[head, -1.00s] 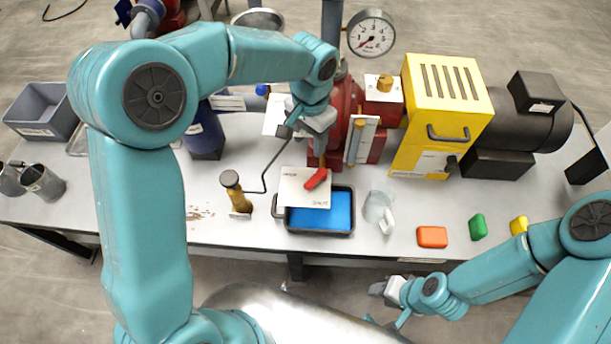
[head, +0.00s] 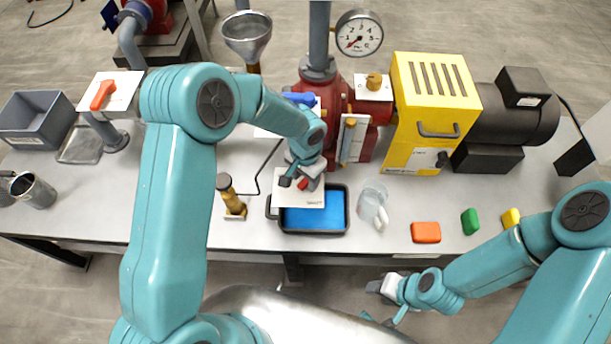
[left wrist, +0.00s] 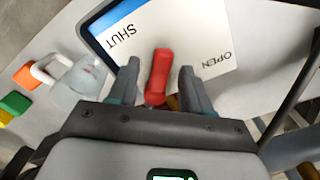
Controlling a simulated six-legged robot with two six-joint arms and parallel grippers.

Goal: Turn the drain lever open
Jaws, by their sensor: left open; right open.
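The drain lever is a short red handle on a white plate marked OPEN and SHUT. In the head view only a bit of the red lever (head: 303,184) shows by my left gripper (head: 294,183), above the plate (head: 312,200). In the left wrist view the red lever (left wrist: 161,72) lies between the two spread fingers of the left gripper (left wrist: 159,69), with a gap on each side. SHUT is left of it on the plate (left wrist: 185,35), OPEN right. My right gripper (head: 376,288) is open and empty, in front of the table edge.
A black tray (head: 344,226) with blue inside sits below the plate. A brass-coloured handled tool (head: 229,192) stands to its left, a clear jug (head: 371,203) to its right. An orange block (head: 426,232) and a yellow housing (head: 430,85) are further right. Another orange-red lever (head: 103,93) is at left.

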